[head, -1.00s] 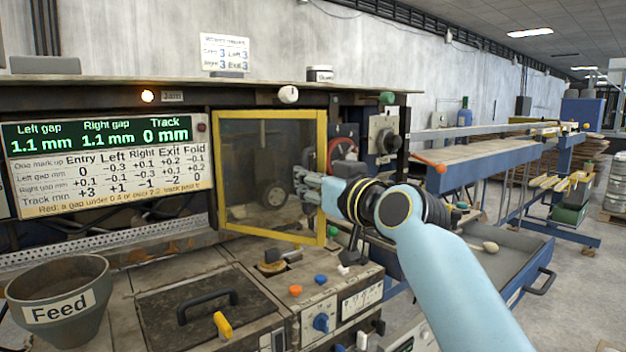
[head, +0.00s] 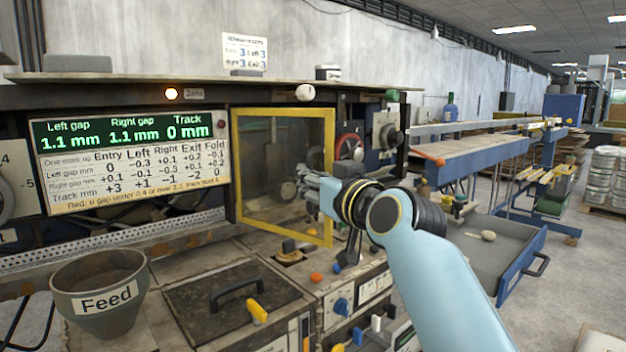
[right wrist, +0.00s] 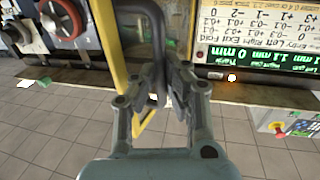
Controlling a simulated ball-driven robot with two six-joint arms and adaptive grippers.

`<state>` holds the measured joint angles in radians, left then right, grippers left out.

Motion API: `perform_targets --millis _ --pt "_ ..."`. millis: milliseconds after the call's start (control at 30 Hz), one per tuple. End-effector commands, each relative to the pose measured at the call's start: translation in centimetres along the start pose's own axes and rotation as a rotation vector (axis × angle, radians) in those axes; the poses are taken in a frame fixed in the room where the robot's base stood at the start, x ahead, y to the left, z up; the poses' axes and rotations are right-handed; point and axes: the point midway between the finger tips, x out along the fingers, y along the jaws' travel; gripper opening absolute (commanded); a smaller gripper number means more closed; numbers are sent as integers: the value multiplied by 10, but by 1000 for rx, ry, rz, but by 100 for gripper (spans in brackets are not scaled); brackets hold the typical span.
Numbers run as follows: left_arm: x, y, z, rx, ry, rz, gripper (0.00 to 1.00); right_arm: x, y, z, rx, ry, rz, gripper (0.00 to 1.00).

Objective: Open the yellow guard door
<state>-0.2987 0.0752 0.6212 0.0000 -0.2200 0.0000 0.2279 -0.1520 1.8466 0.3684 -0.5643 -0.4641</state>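The yellow guard door (head: 286,237) is a yellow frame with a clear pane on the machine front. It stands partly open, with its right edge swung out towards me. My right gripper (head: 308,190) is at that right edge. In the right wrist view the yellow frame (right wrist: 108,50) runs just left of the fingers. There my right gripper (right wrist: 167,75) closes around a dark grey bar (right wrist: 157,35), which looks like the door's handle. The fingertips partly hide the contact. My left gripper is not in view.
The gap display (head: 125,132) is left of the door. A Feed bucket (head: 98,292) stands at front left. A black-handled lid (head: 225,310) and a knob panel (head: 345,300) lie below the door. An open grey drawer (head: 500,262) sticks out at the right.

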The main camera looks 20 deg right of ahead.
Motion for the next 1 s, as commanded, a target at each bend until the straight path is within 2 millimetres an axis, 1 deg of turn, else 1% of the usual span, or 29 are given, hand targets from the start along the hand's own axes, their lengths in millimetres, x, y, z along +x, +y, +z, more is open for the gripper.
perform_targets --millis 33,100,200,433,533,667,900,1000 --pt "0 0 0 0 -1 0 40 0 0 -1 0 3 0 14" --pt "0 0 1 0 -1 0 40 0 0 -1 0 2 0 24" --pt "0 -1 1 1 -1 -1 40 0 0 0 1 1 0 34" --pt "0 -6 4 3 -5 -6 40 0 0 0 0 0 0 34" --pt "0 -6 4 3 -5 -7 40 -6 0 1 1 -2 0 34" --pt "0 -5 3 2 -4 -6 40 -26 0 2 0 -1 1 34" --pt "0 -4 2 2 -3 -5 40 -81 0 1 -1 -1 0 34" --pt "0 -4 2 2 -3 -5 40 -99 0 1 -1 -2 0 34"
